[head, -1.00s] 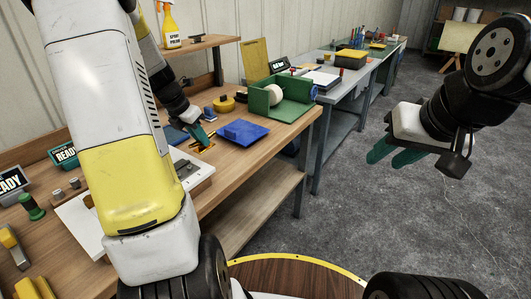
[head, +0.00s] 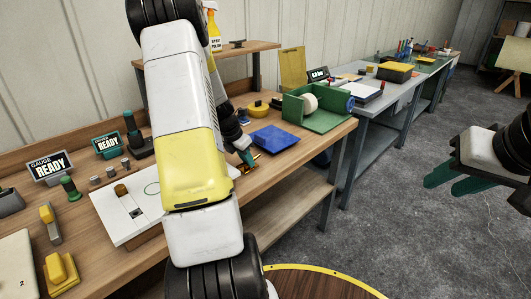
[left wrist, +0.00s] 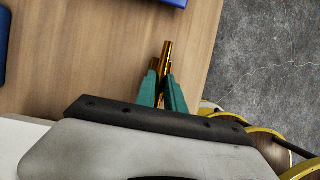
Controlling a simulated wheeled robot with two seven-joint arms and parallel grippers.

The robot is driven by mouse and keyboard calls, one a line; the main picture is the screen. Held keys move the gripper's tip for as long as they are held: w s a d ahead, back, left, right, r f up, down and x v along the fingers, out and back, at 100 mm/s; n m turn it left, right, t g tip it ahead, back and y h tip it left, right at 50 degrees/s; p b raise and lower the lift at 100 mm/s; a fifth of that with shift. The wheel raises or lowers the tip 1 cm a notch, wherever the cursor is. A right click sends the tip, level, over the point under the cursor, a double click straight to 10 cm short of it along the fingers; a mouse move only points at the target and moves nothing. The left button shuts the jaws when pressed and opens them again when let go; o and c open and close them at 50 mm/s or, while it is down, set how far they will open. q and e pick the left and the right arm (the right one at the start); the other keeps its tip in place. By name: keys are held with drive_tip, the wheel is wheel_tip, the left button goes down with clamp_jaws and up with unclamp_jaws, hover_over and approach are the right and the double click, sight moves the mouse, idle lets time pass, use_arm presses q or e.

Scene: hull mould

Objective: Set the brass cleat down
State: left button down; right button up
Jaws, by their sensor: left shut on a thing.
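The brass cleat (left wrist: 167,50) is gripped between the teal fingers of my left gripper (left wrist: 161,88) in the left wrist view, its end sticking out past the fingertips. In the head view my left gripper (head: 244,157) is over the wooden bench (head: 295,167), left of the blue tray, with a bit of the cleat (head: 251,167) showing below it. I cannot tell whether the cleat touches the bench top. My left arm hides part of the bench. My right gripper (head: 458,181) is open and empty over the floor at the right.
The blue tray (head: 275,138) and a green box (head: 318,118) lie to the right on the bench. The bench's front edge is close to my left gripper.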

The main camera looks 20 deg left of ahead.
use_arm(q)
drive_tip(key=shift+f, duration=0.2)
drive_tip(key=c, duration=1.4)
unclamp_jaws()
drive_tip(key=shift+c, duration=0.2)
